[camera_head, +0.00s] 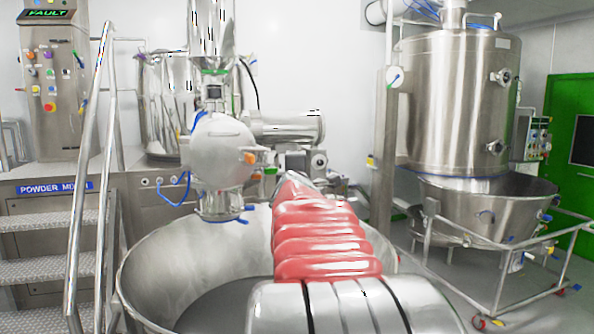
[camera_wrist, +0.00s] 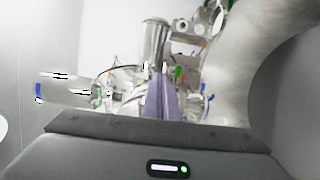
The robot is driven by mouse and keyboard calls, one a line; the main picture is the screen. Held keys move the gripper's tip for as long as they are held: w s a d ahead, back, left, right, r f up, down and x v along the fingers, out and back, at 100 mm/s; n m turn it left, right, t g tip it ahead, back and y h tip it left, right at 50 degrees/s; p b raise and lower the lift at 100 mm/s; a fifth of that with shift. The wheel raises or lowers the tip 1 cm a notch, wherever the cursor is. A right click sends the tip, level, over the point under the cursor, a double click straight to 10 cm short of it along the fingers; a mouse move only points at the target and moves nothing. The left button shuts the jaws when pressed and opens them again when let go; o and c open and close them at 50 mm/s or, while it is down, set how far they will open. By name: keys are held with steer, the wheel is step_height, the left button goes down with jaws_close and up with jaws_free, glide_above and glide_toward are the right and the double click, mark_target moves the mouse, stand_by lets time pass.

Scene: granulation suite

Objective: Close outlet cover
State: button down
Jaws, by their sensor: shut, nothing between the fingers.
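A round steel housing (camera_head: 222,150) stands left of centre in the head view, with a short outlet (camera_head: 222,207) with blue trim pointing down over a wide steel bowl (camera_head: 150,262). An orange knob (camera_head: 250,158) and a green part (camera_head: 270,170) sit on its right side. I cannot tell which part is the outlet cover, or whether it is open. My red-sleeved arm reaches toward the machine, right of the housing, and hides what lies behind it. My gripper (camera_wrist: 165,72) shows in the wrist view as narrow purple fingers, shut and empty. I cannot tell whether they touch anything.
The wide bowl lies beneath my arm. Steps with a handrail (camera_head: 90,170) stand at left. A tall steel vessel (camera_head: 458,100) in a railed frame stands at right. In the wrist view, a large curved steel surface (camera_wrist: 285,65) is close on the right.

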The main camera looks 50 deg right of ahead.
steer(key=shift+a, duration=0.1)
stand_by(0.3)
steer(key=a+f+m+g, duration=0.15)
steer(key=a+m, duration=0.45)
steer(key=a, duration=0.8)
steer(key=s+a+f+g+y, duration=0.1)
steer(key=s+a+f+y, duration=0.4)
steer(key=a+f, duration=0.4)
steer(key=s+a+f+g+y, duration=0.1)
steer(key=s+a+f+y, duration=0.4)
steer(key=a+f, duration=0.5)
steer(key=s+a+f+m+g+y, duration=0.1)
steer(key=s+a+f+y, duration=0.3)
steer(key=a+f, duration=0.5)
steer(key=s+a, duration=0.1)
steer(key=a, duration=1)
steer(key=shift+s+a+f+y, duration=0.25)
steer(key=shift+a+f+y, duration=0.1)
steer(key=shift+a+y, duration=0.05)
steer(key=shift+a, duration=0.1)
